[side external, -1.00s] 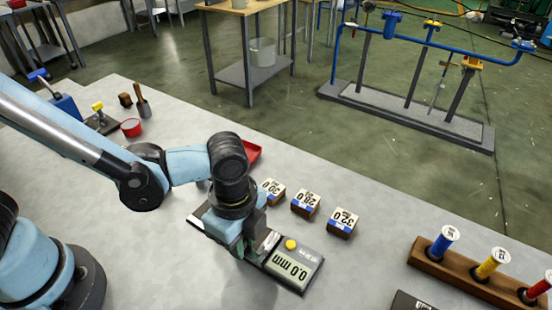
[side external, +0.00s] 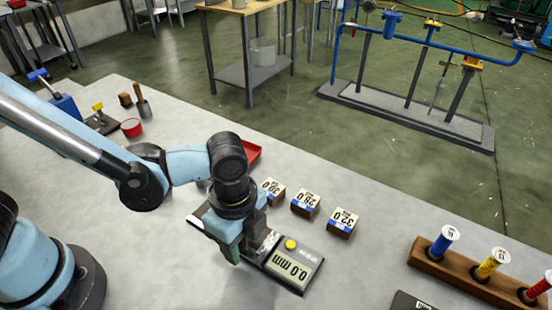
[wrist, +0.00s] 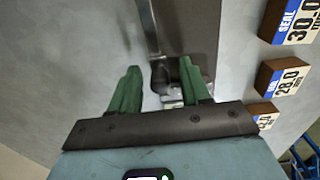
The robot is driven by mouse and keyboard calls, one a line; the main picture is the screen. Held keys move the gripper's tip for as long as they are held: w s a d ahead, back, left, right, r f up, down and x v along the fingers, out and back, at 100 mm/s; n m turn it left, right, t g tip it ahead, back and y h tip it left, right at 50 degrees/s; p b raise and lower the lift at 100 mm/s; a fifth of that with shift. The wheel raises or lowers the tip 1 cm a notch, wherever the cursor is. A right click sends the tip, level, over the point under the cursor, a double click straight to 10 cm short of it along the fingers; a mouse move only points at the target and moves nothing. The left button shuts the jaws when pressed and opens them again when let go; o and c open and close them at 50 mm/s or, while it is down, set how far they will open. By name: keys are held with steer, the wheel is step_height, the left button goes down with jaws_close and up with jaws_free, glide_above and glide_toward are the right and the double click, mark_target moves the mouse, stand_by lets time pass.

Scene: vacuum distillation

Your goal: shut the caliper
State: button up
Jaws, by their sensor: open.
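The caliper (side external: 293,268) lies on the grey bench, a long dark tool with a yellow button and a screen reading 0.0 mm. In the wrist view, part of its dark body and a metal strip (wrist: 149,25) show near the fingers. My gripper (wrist: 160,82) is open, its two green fingers apart. A small dark part (wrist: 160,74) of the caliper shows between the fingertips. In the side view my gripper (side external: 237,252) is over the caliper's middle and hides the sliding part. I cannot tell whether the fingers touch it.
Three labelled blocks (side external: 306,203) stand in a row behind the caliper. A red tray (side external: 252,152) is partly behind my arm. A wooden rack (side external: 462,272) with coloured plugs stands at the right.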

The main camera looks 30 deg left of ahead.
stand_by(0.3)
steer(key=shift+r, duration=3.5)
steer(key=w+a+r+n+t, duration=0.2)
steer(key=a+n+t, duration=0.1)
steer(key=a+n, duration=0.6)
steer(key=w+a+r+n+t, duration=0.2)
steer(key=a+r+n+t, duration=0.1)
steer(key=a+n, duration=0.6)
steer(key=shift+a+r+t, duration=0.3)
steer(key=shift+a+t, duration=0.3)
steer(key=shift+a, duration=0.65)
